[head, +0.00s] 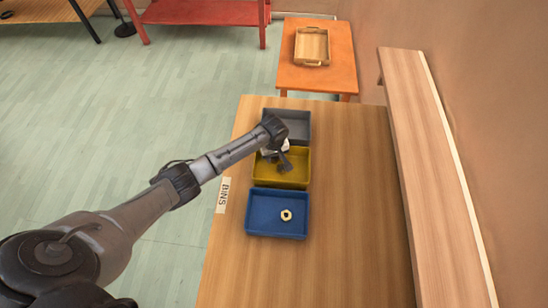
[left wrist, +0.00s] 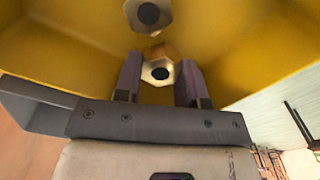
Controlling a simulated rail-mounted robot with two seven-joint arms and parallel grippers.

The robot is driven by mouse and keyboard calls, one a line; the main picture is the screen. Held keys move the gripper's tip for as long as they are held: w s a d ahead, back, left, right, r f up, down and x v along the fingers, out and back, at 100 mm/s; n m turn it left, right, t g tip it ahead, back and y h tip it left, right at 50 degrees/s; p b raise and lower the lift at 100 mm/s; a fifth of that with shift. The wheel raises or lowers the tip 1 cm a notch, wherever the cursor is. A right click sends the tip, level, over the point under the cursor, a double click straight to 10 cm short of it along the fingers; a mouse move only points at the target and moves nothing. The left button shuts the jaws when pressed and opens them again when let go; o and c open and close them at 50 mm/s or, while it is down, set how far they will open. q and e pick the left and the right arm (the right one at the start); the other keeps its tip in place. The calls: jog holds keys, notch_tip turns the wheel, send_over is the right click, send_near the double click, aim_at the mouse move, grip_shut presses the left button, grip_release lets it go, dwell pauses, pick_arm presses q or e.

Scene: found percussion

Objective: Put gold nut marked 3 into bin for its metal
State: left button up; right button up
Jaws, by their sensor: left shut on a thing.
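My left gripper (head: 284,164) is over the yellow bin (head: 262,179), its fingers reaching down inside. In the left wrist view the gripper (left wrist: 160,66) is shut on a pale gold nut (left wrist: 158,72). A second nut (left wrist: 148,14) lies in the yellow bin beyond the fingertips. No number can be read on either nut. Another gold nut (head: 286,215) lies in the blue bin (head: 262,232). The gripper hides part of the yellow bin in the head view. My right gripper is not in view.
The grey bin (head: 299,126) stands behind the yellow one, partly covered by my arm. A BINS label (head: 223,195) lies left of the row on the wooden table (head: 350,210). The table is clear to the right. A wooden tray (head: 312,47) sits on an orange table behind.

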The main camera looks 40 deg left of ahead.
pick_arm(q)
jog(key=shift+f, duration=0.85)
jog(key=shift+f, duration=0.25)
jog(key=o, duration=0.7)
jog(key=shift+r, duration=0.65)
notch_tip(320, 180, up, 11)
jog(key=p, duration=0.1)
jog(key=shift+r, duration=0.1)
